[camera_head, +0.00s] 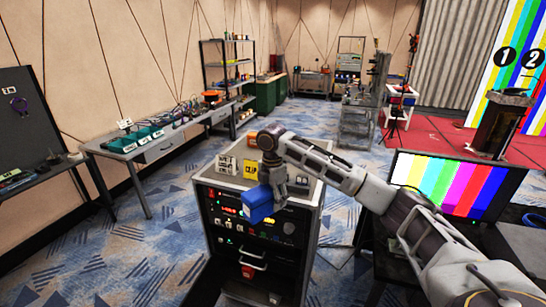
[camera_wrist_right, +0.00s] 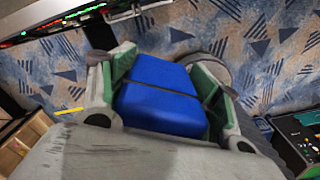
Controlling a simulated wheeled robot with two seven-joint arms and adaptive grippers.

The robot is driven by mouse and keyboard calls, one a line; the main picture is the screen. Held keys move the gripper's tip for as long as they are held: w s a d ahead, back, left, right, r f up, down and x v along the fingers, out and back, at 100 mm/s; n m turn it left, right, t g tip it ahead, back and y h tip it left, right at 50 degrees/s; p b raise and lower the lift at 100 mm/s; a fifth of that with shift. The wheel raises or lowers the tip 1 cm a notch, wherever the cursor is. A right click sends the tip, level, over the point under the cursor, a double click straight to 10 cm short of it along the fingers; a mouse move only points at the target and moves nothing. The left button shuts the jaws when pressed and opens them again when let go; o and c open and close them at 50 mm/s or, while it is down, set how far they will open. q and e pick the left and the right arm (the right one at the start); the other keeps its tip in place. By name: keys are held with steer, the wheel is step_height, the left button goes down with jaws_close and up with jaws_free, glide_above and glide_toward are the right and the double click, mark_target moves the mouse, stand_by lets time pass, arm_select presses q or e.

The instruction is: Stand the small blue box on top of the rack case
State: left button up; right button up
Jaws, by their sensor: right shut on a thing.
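The small blue box (camera_head: 258,206) is held in my right gripper (camera_head: 268,190), in front of the upper front panel of the rack case in the head view. In the right wrist view, the blue box (camera_wrist_right: 163,95) sits between the two fingers of the right gripper (camera_wrist_right: 165,72), with carpet visible beyond it. The rack case (camera_head: 224,181) is a dark cabinet with a grey top and lit controls on its front. Part of its top and front is hidden by my right arm and the box. My left gripper is not in view.
White labelled items (camera_head: 227,164) and a yellow card (camera_head: 250,169) stand at the back of the case top. A monitor with colour bars (camera_head: 457,185) is on the right. A workbench (camera_head: 160,147) stands at the left, with open carpet between.

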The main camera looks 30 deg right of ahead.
steer(key=r+n, duration=0.1)
steer(key=d+r+n+p, duration=0.1)
steer(key=shift+s+d+r, duration=0.1)
steer(key=shift+r, duration=0.3)
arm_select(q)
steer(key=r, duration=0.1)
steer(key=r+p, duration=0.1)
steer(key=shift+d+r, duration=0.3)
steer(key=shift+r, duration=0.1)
arm_select(e)
steer(key=r+n, duration=0.1)
steer(key=d+r+n, duration=0.2)
steer(key=n, duration=0.1)
steer(key=shift+s+r, duration=0.25)
steer(key=shift+r, duration=0.15)
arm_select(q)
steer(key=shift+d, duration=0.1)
arm_select(e)
steer(key=shift+d+r, duration=0.1)
steer(key=shift+r, duration=0.05)
